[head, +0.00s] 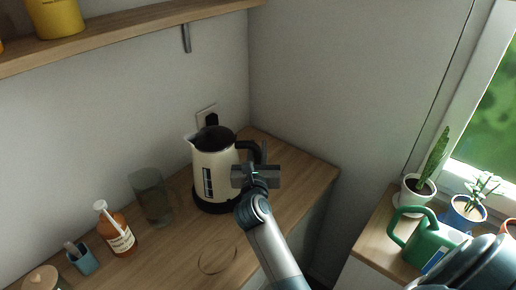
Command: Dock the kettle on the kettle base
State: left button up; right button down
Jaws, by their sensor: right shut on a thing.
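My left gripper is not in view.
A clear glass (151,198), an amber pump bottle (117,236) and a blue cup (82,261) stand left of the kettle. A thin ring (217,258) marks the counter in front. A wall socket (207,115) is behind. A green watering can (428,246) and plants stand at right.

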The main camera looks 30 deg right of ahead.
aim_at(257, 162)
jog(key=shift+f+b, duration=0.35)
jog(key=shift+f, duration=0.05)
dwell(0.4)
jog(key=c, duration=1.9)
grip_release()
jog(key=shift+p+v, duration=0.4)
jog(key=shift+v, duration=5.2)
jog(key=shift+f, duration=0.15)
